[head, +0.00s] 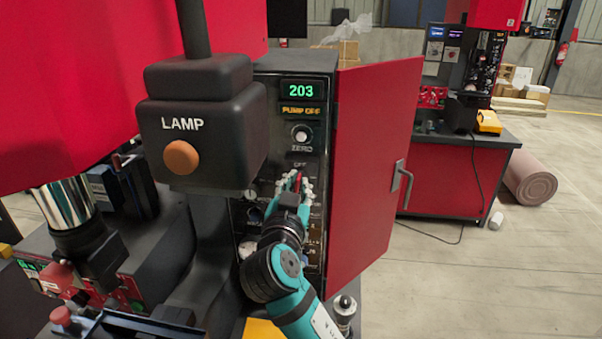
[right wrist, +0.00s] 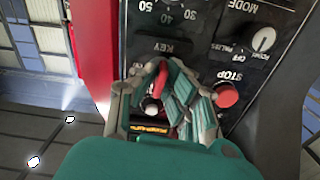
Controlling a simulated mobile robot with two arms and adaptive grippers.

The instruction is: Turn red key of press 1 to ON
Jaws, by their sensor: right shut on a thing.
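The press control panel (head: 263,165) stands in the middle of the head view, its red door swung open to the right. My right gripper (head: 294,184) is at the panel, below the ZERO knob. The red key (right wrist: 161,79) shows between its fingers in the right wrist view, near the KEY label. The fingers of my right gripper (right wrist: 168,92) are shut on the key. They hide part of it and its position marks, so I cannot tell how far it is turned. My left gripper is not in view.
The open red door (head: 372,170) stands close right of my right arm. A red STOP button (right wrist: 226,95) and a MODE knob (right wrist: 263,39) are near the gripper. The black LAMP box (head: 205,125) is to the left. Open floor lies at right.

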